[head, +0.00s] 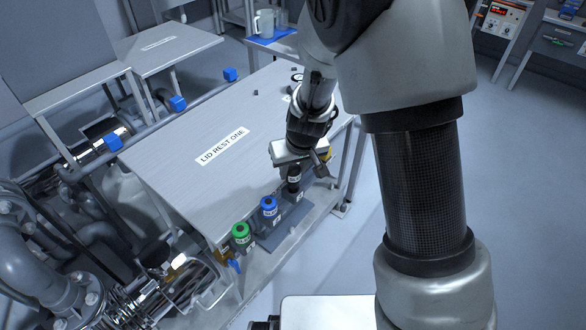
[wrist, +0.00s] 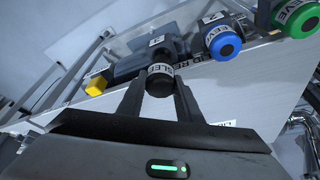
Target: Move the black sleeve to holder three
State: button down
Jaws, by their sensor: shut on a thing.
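The black sleeve (head: 293,186) has a white label band and is between the fingers of my gripper (head: 292,170). In the wrist view, the black sleeve (wrist: 160,82) shows its round end between the two dark fingertips (wrist: 160,92), which are shut on it. It is at or just above the dark holder row (head: 290,222), at the end beyond the blue sleeve. I cannot tell whether it is seated in a holder. The blue sleeve (head: 269,207) and green sleeve (head: 241,234) stand upright in the row.
The grey table (head: 190,180) carries a "LID REST ONE" label and is mostly bare. A yellow piece (wrist: 96,86) is beyond the row's end in the wrist view. Pipes and machinery (head: 40,250) crowd the left. Open floor (head: 345,265) is at the right.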

jog(key=shift+f+b, duration=1.15)
jog(key=shift+f, duration=0.15)
